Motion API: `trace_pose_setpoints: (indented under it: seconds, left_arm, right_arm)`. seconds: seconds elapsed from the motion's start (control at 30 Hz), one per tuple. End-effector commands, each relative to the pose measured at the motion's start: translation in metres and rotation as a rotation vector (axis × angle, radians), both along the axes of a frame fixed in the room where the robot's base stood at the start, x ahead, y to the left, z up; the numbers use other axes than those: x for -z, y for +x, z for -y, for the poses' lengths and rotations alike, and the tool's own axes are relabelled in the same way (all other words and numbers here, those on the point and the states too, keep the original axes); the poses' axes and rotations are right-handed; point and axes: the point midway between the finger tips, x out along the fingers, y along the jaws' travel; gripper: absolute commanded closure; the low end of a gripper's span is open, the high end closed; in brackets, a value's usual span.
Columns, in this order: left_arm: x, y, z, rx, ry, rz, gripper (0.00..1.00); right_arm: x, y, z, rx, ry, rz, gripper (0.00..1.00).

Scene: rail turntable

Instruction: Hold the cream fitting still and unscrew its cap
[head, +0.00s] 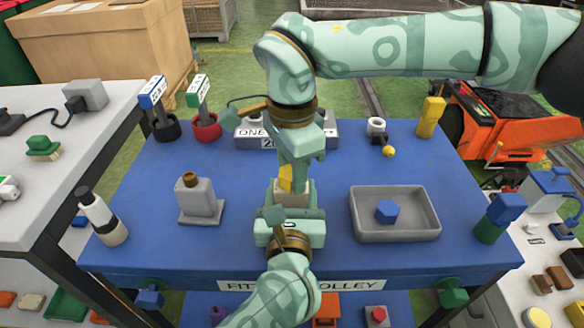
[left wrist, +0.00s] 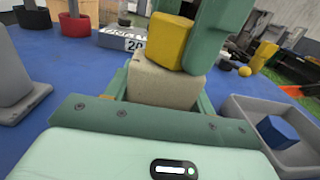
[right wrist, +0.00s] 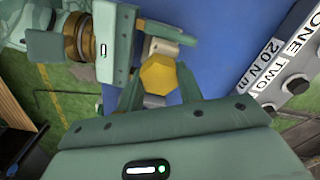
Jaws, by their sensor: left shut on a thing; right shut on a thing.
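The cream fitting (head: 291,201) stands near the middle of the blue trolley top. In the left wrist view the fitting (left wrist: 163,84) is a blocky body between the fingers of my left gripper (head: 292,193), which is shut on it from the front. The yellow cap (head: 285,180) sits on top of the fitting. My right gripper (head: 300,172) comes down from above and is shut on the cap. In the right wrist view the cap (right wrist: 158,75) shows as a hexagon between the fingers. The joint between cap and fitting is partly hidden.
A grey tray (head: 400,238) with a blue hexagonal piece (head: 387,211) is to the right. A grey fitting with a brown cap (head: 198,202) stands to the left. A grey labelled block (head: 250,138) is behind. A white bottle (head: 98,215) stands at the left edge.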

Motion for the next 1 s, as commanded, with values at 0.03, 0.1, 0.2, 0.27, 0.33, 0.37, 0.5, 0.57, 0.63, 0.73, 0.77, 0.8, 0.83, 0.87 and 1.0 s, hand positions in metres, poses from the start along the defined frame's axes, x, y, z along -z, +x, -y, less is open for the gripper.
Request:
trace_pose_setpoints:
  seconds: [0.03, 0.1, 0.2, 0.27, 0.33, 0.37, 0.5, 0.57, 0.63, 0.73, 0.77, 0.8, 0.83, 0.87, 1.0]
  left_arm:
    - [0.0013, 0.0, -0.0003, -0.001, 0.001, -0.003, 0.87]
    - [0.0013, 0.0, -0.0003, -0.001, 0.001, -0.003, 0.87]
    - [0.0013, 0.0, -0.0002, 0.0, 0.001, -0.003, 0.87]
    - [0.0013, 0.0, -0.0002, 0.0, 0.001, -0.003, 0.87]
    - [0.0013, 0.0, -0.0002, 0.0, 0.001, -0.003, 0.87]
    - [0.0013, 0.0, -0.0002, 0.0, 0.001, -0.003, 0.87]
    - [0.0013, 0.0, -0.0002, 0.0, 0.001, -0.003, 0.87]
    - [0.0013, 0.0, -0.0001, 0.0, 0.001, -0.003, 0.87]
    - [0.0013, 0.0, -0.0001, 0.0, 0.001, -0.003, 0.87]
    - [0.0013, 0.0, -0.0001, 0.0, 0.001, -0.003, 0.87]
    - [0.0013, -0.0001, -0.0001, 0.0, 0.001, -0.003, 0.87]
    - [0.0013, -0.0001, -0.0001, 0.0, 0.001, -0.003, 0.87]
    - [0.0013, -0.0001, -0.0001, 0.0, 0.001, -0.003, 0.87]
    - [0.0013, -0.0001, -0.0001, 0.0, 0.001, -0.003, 0.87]
    - [0.0013, -0.0001, 0.0, 0.0, 0.001, -0.003, 0.87]
  right_arm:
    - [0.0001, 0.0, -0.0002, -0.022, 0.0, 0.0, 0.92]
    - [0.0002, 0.0, -0.0002, -0.033, 0.0, 0.0, 0.92]
    - [0.0002, 0.0, -0.0002, -0.031, 0.0, 0.0, 0.92]
    - [0.0002, 0.0, -0.0002, -0.031, 0.0, 0.0, 0.92]
    - [0.0002, 0.0001, -0.0003, -0.055, 0.0, 0.0, 0.92]
    - [0.0001, 0.0001, -0.0003, -0.086, 0.0, 0.0, 0.92]
    - [0.0001, 0.0004, -0.0005, -0.333, 0.0, 0.001, 0.92]
    - [0.0001, 0.0004, -0.0007, -0.432, 0.0, 0.001, 0.92]
    - [0.0002, 0.0005, -0.0008, -0.512, 0.0, 0.0, 0.92]
    - [0.0003, 0.0004, -0.0008, -0.554, 0.001, 0.0, 0.92]
    - [0.0003, 0.0004, -0.0008, -0.556, 0.001, 0.0, 0.92]
    - [0.0003, 0.0004, -0.0008, -0.555, 0.001, 0.0, 0.92]
    - [0.0003, 0.0004, -0.0008, -0.554, 0.001, 0.0, 0.92]
    - [0.0003, 0.0004, -0.0008, -0.554, 0.001, 0.0, 0.92]
    - [0.0003, 0.0004, -0.0009, -0.588, 0.001, 0.0, 0.92]
